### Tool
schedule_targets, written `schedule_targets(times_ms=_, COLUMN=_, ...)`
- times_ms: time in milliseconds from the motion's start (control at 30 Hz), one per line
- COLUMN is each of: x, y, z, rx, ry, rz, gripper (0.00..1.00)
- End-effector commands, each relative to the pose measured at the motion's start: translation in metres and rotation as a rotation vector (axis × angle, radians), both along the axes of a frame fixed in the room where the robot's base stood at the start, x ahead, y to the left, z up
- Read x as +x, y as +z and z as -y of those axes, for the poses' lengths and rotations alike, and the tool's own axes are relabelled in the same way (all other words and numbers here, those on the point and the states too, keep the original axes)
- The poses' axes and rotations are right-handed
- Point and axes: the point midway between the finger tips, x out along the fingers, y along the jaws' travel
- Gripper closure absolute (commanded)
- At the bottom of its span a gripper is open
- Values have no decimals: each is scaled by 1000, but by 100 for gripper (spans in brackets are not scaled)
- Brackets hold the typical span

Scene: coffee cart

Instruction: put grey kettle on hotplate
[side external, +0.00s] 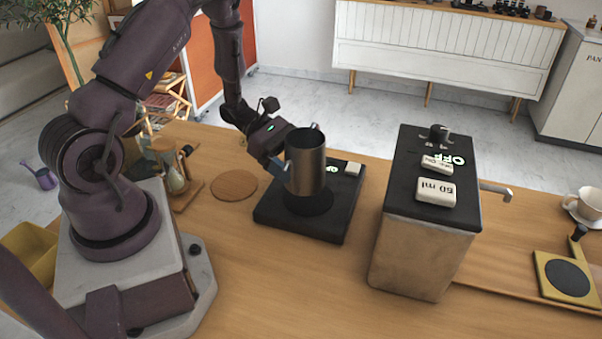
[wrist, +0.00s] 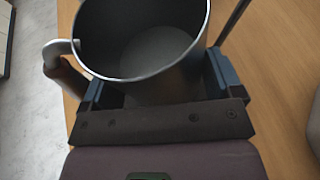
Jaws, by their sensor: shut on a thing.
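The grey kettle (side external: 306,160) is an open metal cylinder, upright over the black hotplate (side external: 272,212). A dark round area shows under its base on the hotplate. I cannot tell whether the base touches or hangs just above. My gripper (side external: 298,150) reaches in from the left and is shut on the kettle, one blue finger on each side. In the wrist view, the kettle (wrist: 150,62) is seen from above, empty inside, between the fingers (wrist: 156,88). A pale handle-like part (wrist: 54,52) sticks out at its left.
A box-shaped dispenser (side external: 418,245) with a tap and a "50 ml" button stands right of the hotplate. A wooden disc (side external: 234,185) and an hourglass-like glass item (side external: 174,178) are at left. A yellow stand (side external: 548,284) and a cup (side external: 588,203) are far right. The front table is clear.

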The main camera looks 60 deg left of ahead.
Motion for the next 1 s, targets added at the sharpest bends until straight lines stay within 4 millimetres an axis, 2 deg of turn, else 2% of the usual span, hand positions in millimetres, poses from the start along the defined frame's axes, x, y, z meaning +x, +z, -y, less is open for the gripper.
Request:
schedule_targets(times_ms=200, x=12, y=-14, z=-2, rx=-1, ry=-2, rz=2, gripper=53)
schedule_targets(times_ms=433, x=12, y=-41, z=-3, rx=-1, ry=0, rz=2, gripper=54)
schedule_targets(times_ms=800, x=12, y=-45, z=-3, rx=0, ry=-1, rz=5, gripper=53)
schedule_targets(times_ms=833, x=11, y=-45, z=-3, rx=2, ry=0, rz=3, gripper=10)
schedule_targets(times_ms=867, x=11, y=-45, z=-3, rx=2, ry=0, rz=3, gripper=3)
schedule_targets(times_ms=900, x=11, y=-45, z=-3, rx=2, ry=0, rz=3, gripper=0)
schedule_targets(times_ms=1000, x=11, y=-45, z=-3, rx=2, ry=0, rz=3, gripper=0)
